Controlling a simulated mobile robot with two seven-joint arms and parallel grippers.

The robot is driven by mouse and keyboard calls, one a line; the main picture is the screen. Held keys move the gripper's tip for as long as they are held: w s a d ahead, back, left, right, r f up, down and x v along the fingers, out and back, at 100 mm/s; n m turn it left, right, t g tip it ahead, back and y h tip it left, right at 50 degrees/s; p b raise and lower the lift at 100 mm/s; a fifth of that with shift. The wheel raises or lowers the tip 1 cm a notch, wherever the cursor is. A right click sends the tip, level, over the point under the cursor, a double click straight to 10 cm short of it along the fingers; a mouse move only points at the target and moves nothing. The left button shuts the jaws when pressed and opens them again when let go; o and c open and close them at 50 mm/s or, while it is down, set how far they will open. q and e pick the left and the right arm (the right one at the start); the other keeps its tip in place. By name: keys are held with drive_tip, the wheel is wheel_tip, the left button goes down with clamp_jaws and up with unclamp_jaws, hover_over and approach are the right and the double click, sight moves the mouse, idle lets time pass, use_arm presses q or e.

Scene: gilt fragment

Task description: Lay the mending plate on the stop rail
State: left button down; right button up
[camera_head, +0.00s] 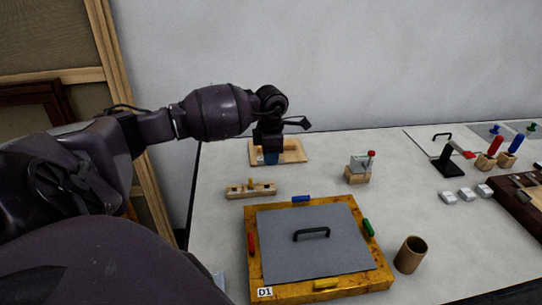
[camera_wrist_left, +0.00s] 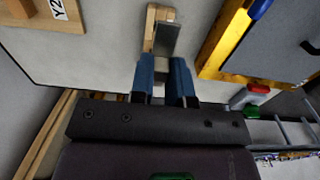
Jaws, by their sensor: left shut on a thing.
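My left gripper (camera_head: 271,157) is above the far left of the table, in front of a shallow wooden tray (camera_head: 297,155). In the left wrist view its blue fingers (camera_wrist_left: 166,82) are shut on a dark grey flat strip, seemingly the mending plate (camera_wrist_left: 167,42). The plate sticks out past the fingertips and cannot be made out in the head view. A narrow wooden block (camera_head: 262,190) with an upright yellow peg, perhaps the stop rail, lies nearer. It seems to show in the left wrist view (camera_wrist_left: 151,20), partly behind the plate; contact cannot be told. My right gripper is out of view.
A yellow frame marked D1 (camera_head: 258,265) with a grey handled panel (camera_head: 300,258) fills the near table. Tools and small blocks crowd the far right.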

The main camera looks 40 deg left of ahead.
sight(271, 186)
use_arm(q)
drive_tip(key=shift+f+b, duration=1.1)
drive_tip(key=shift+f, duration=0.85)
drive_tip(key=shift+f+b, duration=0.75)
drive_tip(key=shift+f, duration=0.6)
drive_tip(key=shift+f+b, duration=0.5)
drive_tip(key=shift+f, duration=0.5)
drive_tip(key=c, duration=1.2)
unclamp_jaws()
drive_tip(key=shift+o, duration=0.9)
